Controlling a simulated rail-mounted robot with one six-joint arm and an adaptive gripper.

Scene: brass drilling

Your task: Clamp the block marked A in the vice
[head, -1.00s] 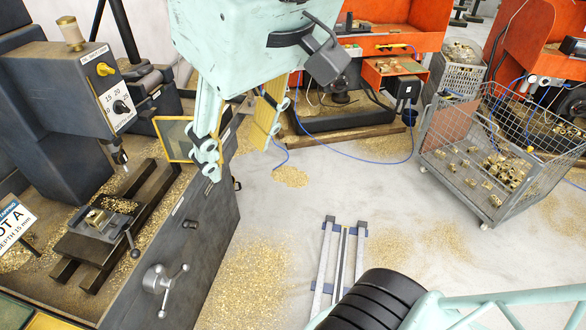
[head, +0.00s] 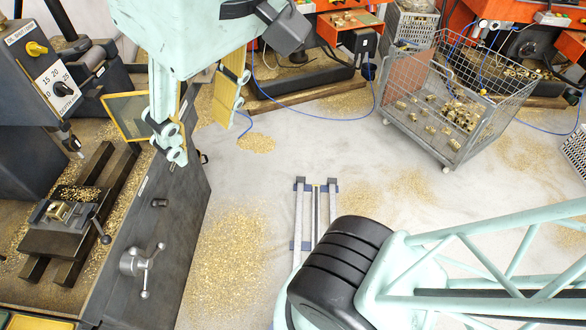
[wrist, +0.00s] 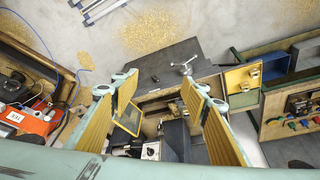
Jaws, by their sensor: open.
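The vice (head: 72,217) stands on the drill press table at the left of the head view. A small brass block (head: 57,210) sits at its jaws; I cannot read any mark on it or tell whether it is gripped. My gripper (head: 205,128) is open and empty, high above the floor to the right of the vice, beside the dark cabinet. In the wrist view, my gripper (wrist: 160,88) shows its two yellow-padded fingers wide apart with nothing between them. A yellow tray (wrist: 233,80) with small brass pieces (wrist: 254,73) lies right of the fingers there.
The drill press (head: 40,65) rises behind the vice, with a yellow-framed guard (head: 125,115) near my fingers. The dark cabinet (head: 170,215) has a handwheel (head: 142,264). A wire cart (head: 450,110) holds several brass pieces. The floor between is open, with scattered chips.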

